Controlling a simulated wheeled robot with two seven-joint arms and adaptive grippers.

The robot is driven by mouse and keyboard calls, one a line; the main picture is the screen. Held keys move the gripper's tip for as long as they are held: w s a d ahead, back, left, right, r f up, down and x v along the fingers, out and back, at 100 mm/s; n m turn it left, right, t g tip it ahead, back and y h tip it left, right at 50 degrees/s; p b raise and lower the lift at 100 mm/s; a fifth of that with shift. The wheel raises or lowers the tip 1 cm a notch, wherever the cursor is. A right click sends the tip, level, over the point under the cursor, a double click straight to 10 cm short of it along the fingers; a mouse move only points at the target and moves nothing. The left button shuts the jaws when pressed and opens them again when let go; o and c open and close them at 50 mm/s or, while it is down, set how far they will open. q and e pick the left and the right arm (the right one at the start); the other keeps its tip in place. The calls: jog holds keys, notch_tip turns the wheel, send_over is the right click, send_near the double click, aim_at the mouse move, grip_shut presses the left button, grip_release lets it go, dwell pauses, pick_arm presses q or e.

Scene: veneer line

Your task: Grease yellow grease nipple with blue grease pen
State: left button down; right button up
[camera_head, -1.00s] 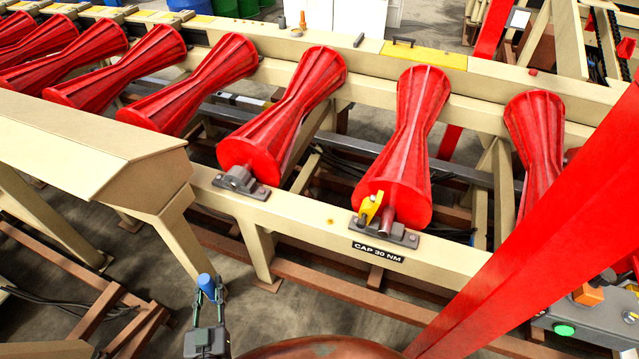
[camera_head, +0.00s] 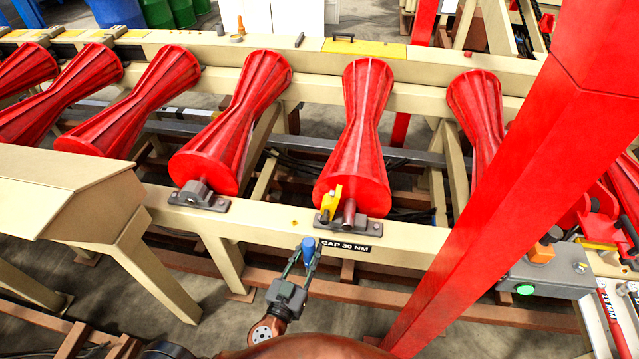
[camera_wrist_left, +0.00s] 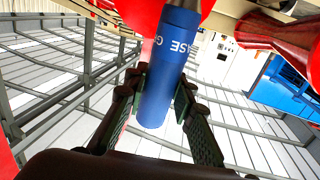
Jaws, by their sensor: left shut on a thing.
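My left gripper (camera_head: 300,262) is shut on the blue grease pen (camera_head: 307,246). In the left wrist view the pen (camera_wrist_left: 166,70) stands between both fingers (camera_wrist_left: 160,97), with part of white lettering showing and its grey tip at the top edge. The yellow part (camera_head: 331,202) at the bearing of the red roller (camera_head: 353,190) sits on the beige rail, up and right of the pen. A gap shows between pen and yellow part in the head view. The grease nipple itself is too small to make out. My right gripper is not in view.
A black "CAP 30 NM" label (camera_head: 345,246) is on the beige rail (camera_head: 265,220) near the pen. A thick red post (camera_head: 500,190) slants through the right side. A grey control box (camera_head: 545,272) with a green button stands beyond it.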

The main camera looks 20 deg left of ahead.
pick_arm(q)
jog(key=w+a+r+n+g+y+p, duration=0.1)
jog(key=w+a+n+y, duration=0.3)
jog(key=w+a, duration=1.1)
jog(key=w+r+y, duration=0.1)
jog(key=w+y, duration=0.1)
jog(key=w, duration=0.1)
jog(key=shift+w+a, duration=0.15)
jog(key=shift+w, duration=0.1)
notch_tip(320, 180, down, 6)
jog(key=b, duration=0.6)
jog(key=shift+s+r, duration=0.1)
jog(key=shift+f+b, duration=1.2)
jog(key=shift+b, duration=0.1)
